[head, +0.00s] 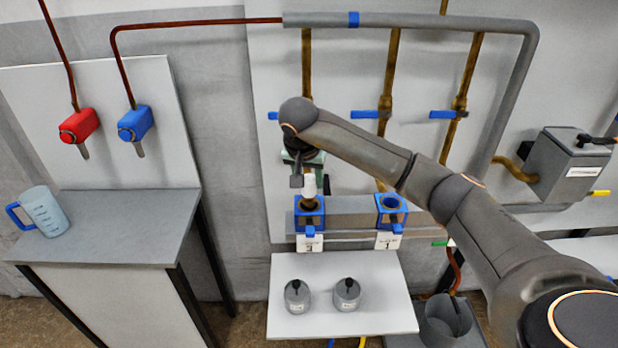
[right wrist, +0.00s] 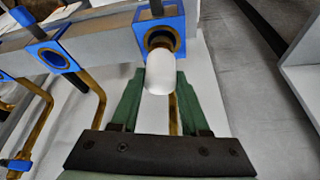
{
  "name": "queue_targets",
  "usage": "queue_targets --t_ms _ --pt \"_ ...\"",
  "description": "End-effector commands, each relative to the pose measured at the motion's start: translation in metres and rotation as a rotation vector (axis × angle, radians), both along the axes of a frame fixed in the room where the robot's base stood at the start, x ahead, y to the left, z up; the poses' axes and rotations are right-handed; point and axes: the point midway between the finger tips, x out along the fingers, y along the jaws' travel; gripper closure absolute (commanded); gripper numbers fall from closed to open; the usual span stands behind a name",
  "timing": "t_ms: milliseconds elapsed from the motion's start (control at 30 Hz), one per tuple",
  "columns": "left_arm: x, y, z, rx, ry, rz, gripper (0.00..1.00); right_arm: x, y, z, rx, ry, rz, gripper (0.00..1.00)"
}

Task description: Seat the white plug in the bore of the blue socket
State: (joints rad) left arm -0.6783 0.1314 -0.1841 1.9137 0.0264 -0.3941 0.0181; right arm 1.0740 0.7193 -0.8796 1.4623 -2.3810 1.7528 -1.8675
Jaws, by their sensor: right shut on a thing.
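The white plug (head: 309,187) is upright between the green fingers of my right gripper (head: 307,172), which is shut on it. It stands just over the blue socket labelled 3 (head: 309,221), in line with its brass bore in the head view. In the right wrist view the plug (right wrist: 160,74) covers part of this socket's bore, and the blue rim (right wrist: 173,24) shows behind it. I cannot tell whether the plug's lower end touches or enters the bore. My right gripper's fingers also show in the right wrist view (right wrist: 157,92). My left gripper is not in view.
A second blue socket labelled 1 (head: 391,212), with an open bore, is to the right on the same grey beam (head: 350,207). Two grey weights stand on the white shelf (head: 318,318) below. Pipes with blue handles run behind. A blue-handled jug (head: 47,212) stands far left.

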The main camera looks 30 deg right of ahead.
Motion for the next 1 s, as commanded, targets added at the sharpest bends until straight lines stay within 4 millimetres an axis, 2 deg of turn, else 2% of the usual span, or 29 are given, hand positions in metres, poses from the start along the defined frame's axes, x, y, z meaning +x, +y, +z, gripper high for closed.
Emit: queue_targets --t_ms 200,600,1000 --pt "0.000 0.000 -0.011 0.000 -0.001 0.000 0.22 0.000 0.000 -0.013 0.000 0.000 0.001 1.00" --pt "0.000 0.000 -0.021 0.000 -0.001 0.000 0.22 0.000 0.000 -0.032 0.000 0.000 0.000 1.00" --pt "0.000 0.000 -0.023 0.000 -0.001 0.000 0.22 -0.001 0.000 -0.039 0.000 0.004 0.000 1.00"
